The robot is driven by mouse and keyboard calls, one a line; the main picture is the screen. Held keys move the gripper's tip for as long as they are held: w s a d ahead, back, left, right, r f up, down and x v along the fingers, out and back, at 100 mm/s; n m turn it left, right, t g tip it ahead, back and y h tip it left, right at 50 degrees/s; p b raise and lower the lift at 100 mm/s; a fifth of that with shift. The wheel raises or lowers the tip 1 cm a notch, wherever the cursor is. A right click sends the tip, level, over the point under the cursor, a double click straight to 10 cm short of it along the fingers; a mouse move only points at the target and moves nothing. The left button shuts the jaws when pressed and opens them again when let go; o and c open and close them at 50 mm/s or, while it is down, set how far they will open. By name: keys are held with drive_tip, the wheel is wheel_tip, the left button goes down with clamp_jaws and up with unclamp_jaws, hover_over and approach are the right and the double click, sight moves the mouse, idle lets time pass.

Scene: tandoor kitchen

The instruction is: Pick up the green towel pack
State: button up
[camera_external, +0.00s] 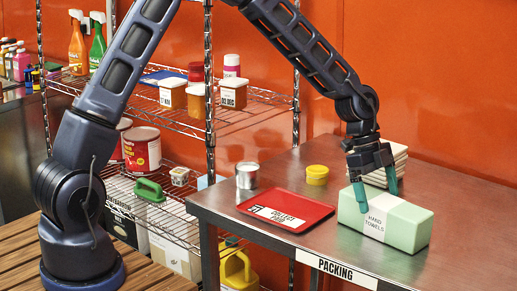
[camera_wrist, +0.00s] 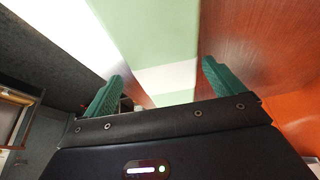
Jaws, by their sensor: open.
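The green towel pack (camera_external: 408,228) is a pale green block with a white band reading "HAND TOWELS". It lies on the metal table near its front right part. My gripper (camera_external: 376,192) is directly over the pack, pointing down, with its teal fingers apart. One finger shows in front of the pack's near side and the other by its far side. In the wrist view the pack (camera_wrist: 155,45) runs between the two open fingers of my gripper (camera_wrist: 160,85). I cannot tell whether the fingers touch it.
A red tray (camera_external: 316,207) with a label lies left of the pack. A yellow tub (camera_external: 317,174) and a metal can (camera_external: 247,176) stand behind the tray. A white stack (camera_external: 397,158) stands just behind the pack. The orange wall (camera_external: 430,80) closes off the back.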

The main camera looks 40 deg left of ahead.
sight(387, 217)
drive_tip(key=shift+w+d+x, duration=0.15)
drive_tip(key=shift+w+x, duration=0.05)
drive_tip(key=shift+x, duration=1.35)
drive_tip(key=shift+w+d+x, duration=0.15)
drive_tip(key=shift+x, duration=1.4)
drive_tip(key=shift+r, duration=0.1)
drive_tip(key=c, duration=1.3)
